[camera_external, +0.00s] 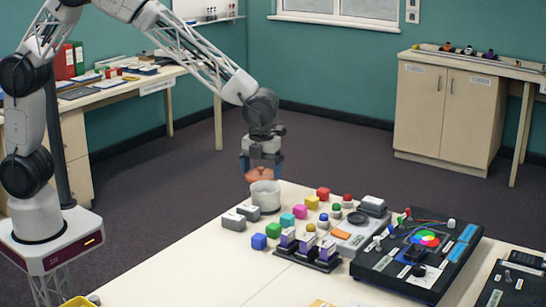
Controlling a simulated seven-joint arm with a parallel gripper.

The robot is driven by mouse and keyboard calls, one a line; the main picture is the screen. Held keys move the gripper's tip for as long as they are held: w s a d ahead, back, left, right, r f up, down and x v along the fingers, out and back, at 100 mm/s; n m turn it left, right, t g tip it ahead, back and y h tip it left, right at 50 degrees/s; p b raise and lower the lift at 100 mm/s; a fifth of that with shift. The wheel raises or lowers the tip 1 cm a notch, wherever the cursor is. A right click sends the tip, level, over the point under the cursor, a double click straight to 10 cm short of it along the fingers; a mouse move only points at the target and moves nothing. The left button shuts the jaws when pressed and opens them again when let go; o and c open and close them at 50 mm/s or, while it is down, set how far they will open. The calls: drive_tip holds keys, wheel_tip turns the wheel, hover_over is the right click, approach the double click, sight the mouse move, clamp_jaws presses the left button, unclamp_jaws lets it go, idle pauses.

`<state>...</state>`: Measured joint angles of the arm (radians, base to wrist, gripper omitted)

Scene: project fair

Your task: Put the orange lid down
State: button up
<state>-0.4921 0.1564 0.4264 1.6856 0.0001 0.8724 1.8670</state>
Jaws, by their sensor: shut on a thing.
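My gripper (262,168) is at the far left corner of the front table, pointing down. It is shut on the orange lid (259,174), which shows between its two bluish fingers. The lid is directly above a white round container (265,198) on the table. I cannot tell whether the lid touches the container's rim. The inside of the container is hidden from this side.
Grey blocks (234,221), coloured cubes (311,202) and round buttons (347,201) stand close by on the table. A black panel with a colour wheel (428,239) lies to the right. The table's front left (190,268) is clear.

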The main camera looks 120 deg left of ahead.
hover_over(289, 193)
drive_tip(key=shift+a+f, duration=0.1)
drive_tip(key=shift+f, duration=0.25)
drive_tip(key=shift+s, duration=0.1)
drive_tip(key=shift+f, duration=1.75)
drive_tip(key=shift+f, duration=0.1)
drive_tip(key=o, duration=0.5)
drive_tip(key=shift+o, duration=0.2)
wheel_tip(289, 193, up, 12)
